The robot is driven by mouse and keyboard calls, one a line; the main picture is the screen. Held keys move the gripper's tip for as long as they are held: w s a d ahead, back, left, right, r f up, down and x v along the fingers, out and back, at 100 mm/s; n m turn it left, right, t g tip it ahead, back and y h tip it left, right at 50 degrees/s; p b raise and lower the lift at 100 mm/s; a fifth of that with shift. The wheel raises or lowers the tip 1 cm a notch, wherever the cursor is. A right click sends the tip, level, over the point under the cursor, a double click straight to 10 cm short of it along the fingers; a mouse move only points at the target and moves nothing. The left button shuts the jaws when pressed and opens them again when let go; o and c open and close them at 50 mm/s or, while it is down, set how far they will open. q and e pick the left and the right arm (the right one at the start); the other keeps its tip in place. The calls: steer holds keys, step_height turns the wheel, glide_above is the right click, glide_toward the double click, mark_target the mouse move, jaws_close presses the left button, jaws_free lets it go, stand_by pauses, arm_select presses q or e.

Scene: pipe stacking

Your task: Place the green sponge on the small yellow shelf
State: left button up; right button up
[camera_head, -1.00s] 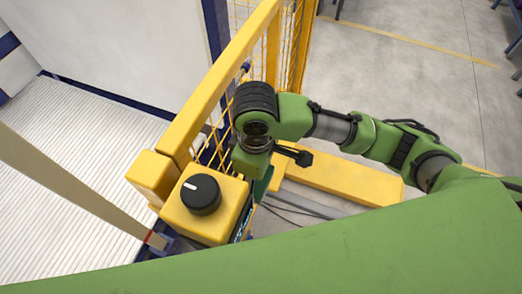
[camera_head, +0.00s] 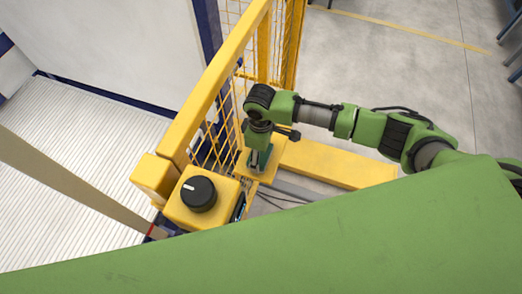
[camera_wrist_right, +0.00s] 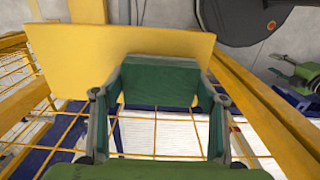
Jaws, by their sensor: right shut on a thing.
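My right gripper (camera_head: 259,160) points down beside the yellow mesh fence, over the small yellow shelf (camera_head: 271,172). In the right wrist view, the gripper (camera_wrist_right: 160,95) is shut on the green sponge (camera_wrist_right: 160,82), a dark green block between its two fingers. The small yellow shelf also shows in the wrist view (camera_wrist_right: 60,60), as a flat plate just beyond the sponge. I cannot tell whether the sponge touches the shelf. In the head view the sponge is hard to tell apart from the gripper. My left gripper is out of view.
The yellow fence (camera_head: 215,85) stands left of my right arm. A yellow control box with a black knob (camera_head: 198,194) sits near the shelf. A low yellow beam (camera_head: 340,165) runs right of it. Grey floor (camera_head: 400,60) is clear beyond.

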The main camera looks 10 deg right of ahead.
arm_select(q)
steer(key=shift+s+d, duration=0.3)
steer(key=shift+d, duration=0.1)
arm_select(e)
steer(key=shift+f, duration=0.15)
steer(key=o, duration=1)
arm_select(q)
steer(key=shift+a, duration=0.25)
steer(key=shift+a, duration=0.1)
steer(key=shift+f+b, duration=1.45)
steer(key=shift+b, duration=0.1)
arm_select(e)
steer(key=shift+r, duration=6.05)
